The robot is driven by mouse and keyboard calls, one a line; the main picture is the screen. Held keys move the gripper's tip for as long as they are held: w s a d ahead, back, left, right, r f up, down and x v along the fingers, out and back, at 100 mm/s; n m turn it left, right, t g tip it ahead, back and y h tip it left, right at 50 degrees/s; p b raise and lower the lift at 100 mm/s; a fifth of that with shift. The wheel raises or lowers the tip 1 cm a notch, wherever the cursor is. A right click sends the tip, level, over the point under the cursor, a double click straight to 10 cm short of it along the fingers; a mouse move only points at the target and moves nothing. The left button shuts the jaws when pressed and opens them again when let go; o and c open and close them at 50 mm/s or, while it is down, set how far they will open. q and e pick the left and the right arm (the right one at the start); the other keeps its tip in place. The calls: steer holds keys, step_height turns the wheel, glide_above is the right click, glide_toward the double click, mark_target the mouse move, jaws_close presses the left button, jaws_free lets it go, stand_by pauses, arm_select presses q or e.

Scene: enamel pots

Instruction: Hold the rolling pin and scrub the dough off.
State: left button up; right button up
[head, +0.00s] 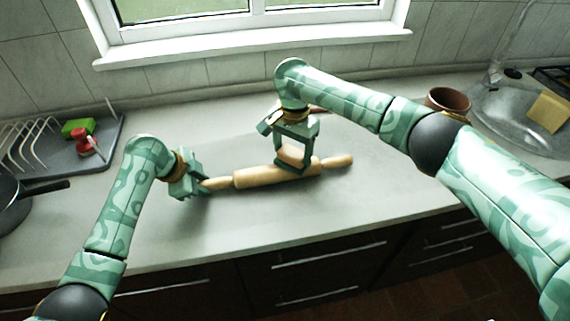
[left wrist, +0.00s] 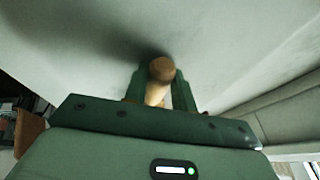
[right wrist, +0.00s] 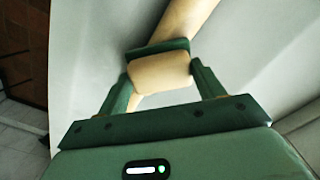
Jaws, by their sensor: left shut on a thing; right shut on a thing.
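The wooden rolling pin (head: 262,175) lies across the worktop, tilted slightly up to the right. My left gripper (head: 197,185) is shut on its left handle; the round handle end (left wrist: 161,69) shows between the fingers in the left wrist view. My right gripper (head: 293,158) is shut on a beige scrubbing block (right wrist: 158,72) with a dark green layer on its far side. The block is over the right part of the pin's body (right wrist: 188,18), green side towards it. It appears to touch the pin. I cannot make out dough on the pin.
A grey tray (head: 98,160) with a white rack, a green block and a red item stands at the left, near a dark pan (head: 12,205). At the right are a brown pot (head: 448,100) and the sink (head: 505,118). The worktop in front of the pin is clear.

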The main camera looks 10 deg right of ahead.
steer(key=shift+s+a, duration=0.1)
steer(key=shift+a, duration=3.15)
steer(key=shift+f, duration=0.1)
step_height(320, 180, up, 13)
steer(key=shift+d, duration=0.15)
steer(key=d, duration=0.9)
steer(key=shift+d, duration=0.4)
